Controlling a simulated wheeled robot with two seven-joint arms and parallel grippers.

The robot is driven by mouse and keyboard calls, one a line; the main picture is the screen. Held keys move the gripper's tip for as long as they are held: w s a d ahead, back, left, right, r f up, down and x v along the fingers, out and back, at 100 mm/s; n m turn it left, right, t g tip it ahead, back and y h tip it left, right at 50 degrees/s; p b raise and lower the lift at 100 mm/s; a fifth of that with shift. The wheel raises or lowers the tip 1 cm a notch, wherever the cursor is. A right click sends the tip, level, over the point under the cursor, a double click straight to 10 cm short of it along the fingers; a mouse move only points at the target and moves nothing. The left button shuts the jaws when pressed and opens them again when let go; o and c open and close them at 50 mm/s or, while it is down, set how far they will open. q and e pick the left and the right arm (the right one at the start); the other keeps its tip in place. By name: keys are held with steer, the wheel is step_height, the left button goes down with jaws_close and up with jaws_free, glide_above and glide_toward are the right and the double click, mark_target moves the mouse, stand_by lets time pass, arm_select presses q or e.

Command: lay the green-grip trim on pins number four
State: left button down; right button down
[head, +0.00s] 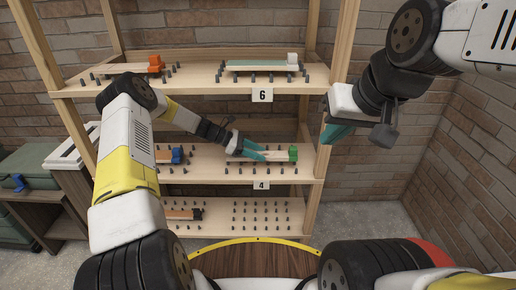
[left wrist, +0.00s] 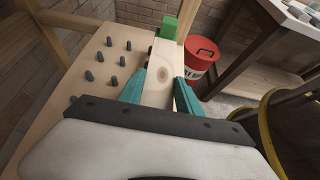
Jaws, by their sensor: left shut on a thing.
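The green-grip trim is a pale wooden strip with a green block (head: 293,153) at its right end, over the right half of the middle shelf (head: 215,176), above the number 4 label (head: 261,185). My left gripper (head: 266,153) is shut on this trim, its teal fingers on either side of the strip. In the left wrist view the trim (left wrist: 163,65) runs away from me between the fingers, grey pins (left wrist: 115,60) to its left. I cannot tell whether it rests on pins or hangs just above. My right gripper (head: 337,132) is by the rack's right post; its jaw state is unclear.
Other trims lie on the rack: orange-grip (head: 155,63) and white-grip (head: 292,60) above, blue-grip (head: 177,155) left of mine, a dark-ended one (head: 196,214) below. The number 6 label (head: 262,95) marks the upper shelf. A red bin (left wrist: 202,57) stands beyond the shelf.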

arm_select(q)
steer(key=shift+f, duration=1.35)
steer(key=shift+s+f, duration=0.1)
steer(key=shift+f, duration=0.05)
steer(key=c, duration=0.8)
jaws_free()
steer(key=shift+c, duration=0.2)
steer(key=v, duration=1.2)
